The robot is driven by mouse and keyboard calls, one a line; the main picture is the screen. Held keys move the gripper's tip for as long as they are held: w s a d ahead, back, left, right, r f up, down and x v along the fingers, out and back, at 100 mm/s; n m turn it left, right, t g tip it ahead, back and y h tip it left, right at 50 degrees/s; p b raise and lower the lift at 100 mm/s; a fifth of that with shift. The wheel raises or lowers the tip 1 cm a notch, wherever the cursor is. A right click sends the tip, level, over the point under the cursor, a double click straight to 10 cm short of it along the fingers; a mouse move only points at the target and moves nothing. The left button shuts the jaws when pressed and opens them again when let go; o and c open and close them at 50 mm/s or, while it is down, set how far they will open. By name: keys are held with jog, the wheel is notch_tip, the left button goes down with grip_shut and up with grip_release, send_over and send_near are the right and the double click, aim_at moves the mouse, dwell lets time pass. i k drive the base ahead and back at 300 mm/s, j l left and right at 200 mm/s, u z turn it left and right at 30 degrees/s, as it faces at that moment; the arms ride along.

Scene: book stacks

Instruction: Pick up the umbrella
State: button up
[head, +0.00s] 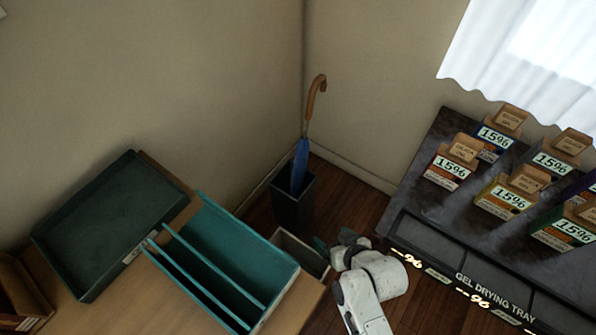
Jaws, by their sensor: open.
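The umbrella (301,165) stands in the room corner, furled and blue, with a brown hooked wooden handle at the top. It leans slightly, and its lower part is hidden inside a dark square stand (291,207) on the floor. My gripper (328,242) is at the end of my white arm, low in the picture, below and to the right of the stand. It is small and partly hidden by my arm; it is open, apart from the umbrella, and I see nothing in it.
A wooden table (290,318) at lower left bears a dark green tray (110,225) and a teal divided tray (262,253). A grey box (300,250) sits beside the teal tray. A dark display unit (420,205) with several numbered boxes stands right. Some wooden floor (345,195) is bare between.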

aim_at(302, 154)
jog(key=i+j, duration=0.1)
jog(key=i, duration=0.4)
jog(key=i+j, duration=0.1)
jog(key=i, duration=0.35)
